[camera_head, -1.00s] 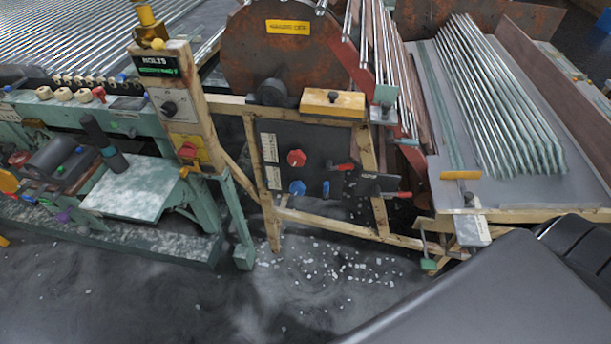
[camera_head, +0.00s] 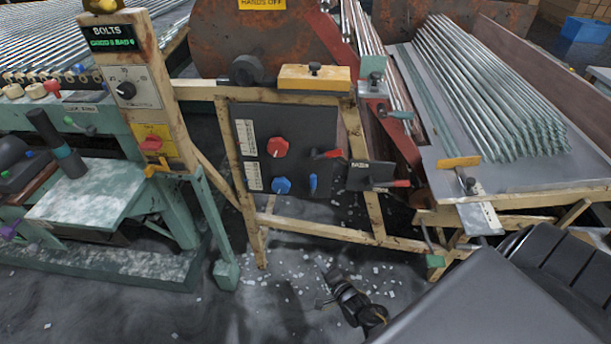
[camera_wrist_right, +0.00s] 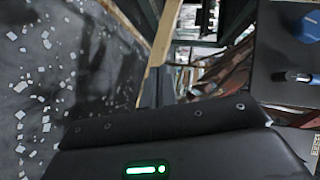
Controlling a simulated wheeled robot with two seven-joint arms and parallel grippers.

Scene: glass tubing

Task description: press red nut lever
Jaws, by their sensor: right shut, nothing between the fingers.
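A black control panel (camera_head: 300,130) on the wooden frame carries a red knob (camera_head: 277,147), a blue knob (camera_head: 281,185) and a small blue lever (camera_head: 313,183). A red-handled lever (camera_head: 328,153) sticks out at its right edge. A second red-handled lever (camera_head: 390,183) is on a small dark plate (camera_head: 370,175) just right of it. I cannot tell which is the nut lever. My right gripper (camera_head: 330,285) is shut and empty, below the panel and apart from both levers. The right wrist view shows the blue knob (camera_wrist_right: 309,27) and blue lever (camera_wrist_right: 297,76), but no red lever. My left gripper is out of view.
Wooden frame bars (camera_head: 320,229) run below the panel, above the gripper. A green machine (camera_head: 110,255) stands left, with a post carrying a BOLTS display (camera_head: 113,38). A table (camera_head: 450,200) with glass tubes is at right. White bits litter the floor.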

